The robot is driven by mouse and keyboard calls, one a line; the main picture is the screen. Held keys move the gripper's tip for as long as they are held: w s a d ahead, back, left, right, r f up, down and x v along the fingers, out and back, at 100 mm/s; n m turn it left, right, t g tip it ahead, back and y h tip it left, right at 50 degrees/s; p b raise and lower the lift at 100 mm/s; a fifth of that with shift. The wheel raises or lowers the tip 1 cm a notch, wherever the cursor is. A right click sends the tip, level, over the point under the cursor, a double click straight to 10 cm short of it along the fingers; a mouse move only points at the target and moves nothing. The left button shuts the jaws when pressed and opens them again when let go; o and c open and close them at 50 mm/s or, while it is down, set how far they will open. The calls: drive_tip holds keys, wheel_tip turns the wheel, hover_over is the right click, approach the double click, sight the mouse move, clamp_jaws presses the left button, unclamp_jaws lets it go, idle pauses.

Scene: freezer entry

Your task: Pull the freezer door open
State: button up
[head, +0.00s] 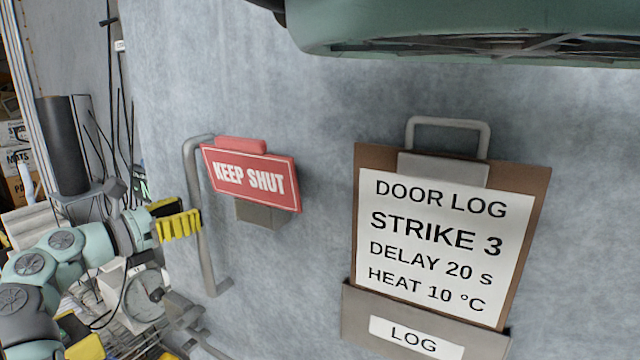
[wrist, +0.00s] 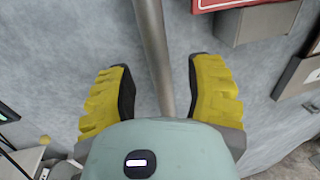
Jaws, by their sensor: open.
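The freezer door (head: 320,110) is a large grey panel and looks closed, though its edge seal is not clear. Its grey bar handle (head: 206,262) stands near the door's left edge. My gripper (head: 180,220) has yellow fingers and is at the handle from the left. In the wrist view the handle (wrist: 153,50) runs between the two yellow fingers of my gripper (wrist: 155,85), with a gap on either side. The fingers are open and not closed on the bar.
A red KEEP SHUT sign (head: 250,177) on a grey box is just right of the handle. A door log clipboard (head: 540,200) in a LOG holder (head: 355,315) hangs further right. A dial gauge (head: 146,293) and racks crowd the lower left.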

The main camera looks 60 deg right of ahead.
drive_tip(key=d, duration=0.3)
drive_tip(key=shift+s+p, duration=0.2)
drive_tip(key=shift+p, duration=0.1)
drive_tip(key=shift+o, duration=0.5)
clamp_jaws()
drive_tip(key=shift+w, duration=0.1)
